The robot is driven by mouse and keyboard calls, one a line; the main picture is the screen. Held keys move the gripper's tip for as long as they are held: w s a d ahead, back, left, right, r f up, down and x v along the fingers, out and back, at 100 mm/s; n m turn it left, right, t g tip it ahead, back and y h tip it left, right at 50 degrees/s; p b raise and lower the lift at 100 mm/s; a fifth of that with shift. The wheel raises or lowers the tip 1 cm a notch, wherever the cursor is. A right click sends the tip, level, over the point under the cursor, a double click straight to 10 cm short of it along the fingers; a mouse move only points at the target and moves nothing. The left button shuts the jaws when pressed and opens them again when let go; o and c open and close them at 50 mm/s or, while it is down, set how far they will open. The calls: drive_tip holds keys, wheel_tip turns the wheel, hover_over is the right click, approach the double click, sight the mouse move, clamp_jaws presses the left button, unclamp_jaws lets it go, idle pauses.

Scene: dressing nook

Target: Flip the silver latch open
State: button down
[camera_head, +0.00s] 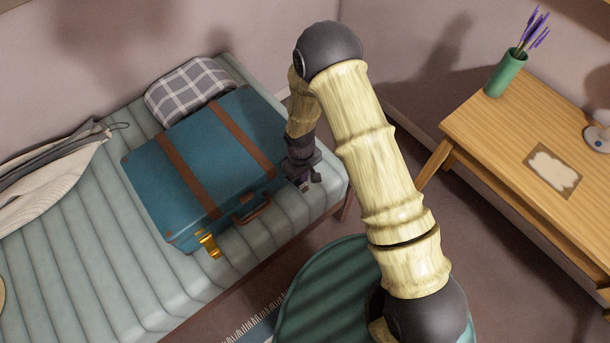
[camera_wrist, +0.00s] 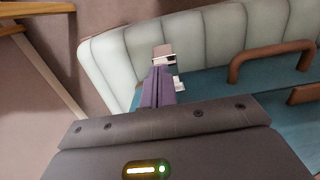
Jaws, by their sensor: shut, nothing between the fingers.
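A blue suitcase (camera_head: 180,150) with brown straps lies shut on the padded bench. A gold latch (camera_head: 209,245) sticks out from its front edge at the left. My gripper (camera_head: 306,183) is shut at the case's front right corner. In the wrist view, my shut fingers (camera_wrist: 161,72) reach toward a pale silver piece (camera_wrist: 164,49), which looks like the silver latch. The fingers overlap it in the picture, so I cannot tell whether they touch. In the head view my gripper hides that spot.
The brown case handle (camera_head: 251,210) lies between the latches; it also shows in the wrist view (camera_wrist: 268,52). The ribbed bench (camera_head: 80,240) holds a checked pillow (camera_head: 188,88) and cloth (camera_head: 50,165). A wooden table (camera_head: 500,120) stands right. A green round seat (camera_head: 325,295) is in front.

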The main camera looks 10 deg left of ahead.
drive_tip(key=shift+r, duration=0.1)
wheel_tip(320, 180, up, 4)
drive_tip(key=w+a+p, duration=0.1)
drive_tip(key=a+p, duration=0.1)
drive_tip(key=p, duration=0.1)
wheel_tip(320, 180, up, 9)
drive_tip(key=b, duration=0.2)
hover_over(305, 185)
drive_tip(key=shift+w, duration=0.25)
drive_tip(key=shift+s+a+r, duration=0.1)
drive_tip(key=shift+s+a, duration=0.05)
